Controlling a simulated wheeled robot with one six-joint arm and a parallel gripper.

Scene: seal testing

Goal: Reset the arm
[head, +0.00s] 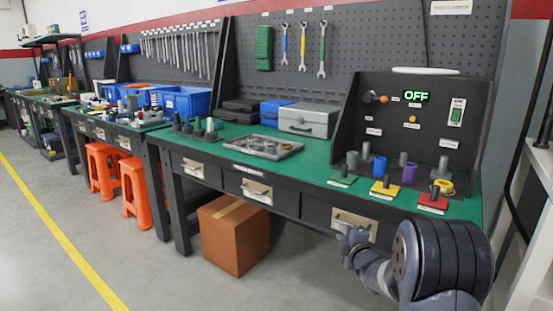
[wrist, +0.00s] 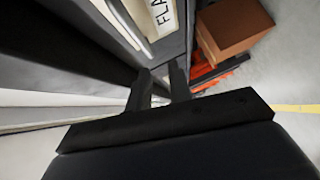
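My gripper (wrist: 160,80) shows in the wrist view with its two dark fingers apart and nothing between them. It points past the bench front, near a labelled drawer front (wrist: 163,16). In the head view my arm is at the lower right, bent in front of the bench's right end. Its far end is low, near the right drawer (head: 354,225); the fingers cannot be made out there.
The green bench (head: 320,168) carries a test panel (head: 408,120) reading OFF, coloured stands with rings, and a parts tray (head: 250,146). A cardboard box (head: 235,235) stands under it. Orange stools (head: 133,186) are further left. The floor (head: 110,235) at left is clear.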

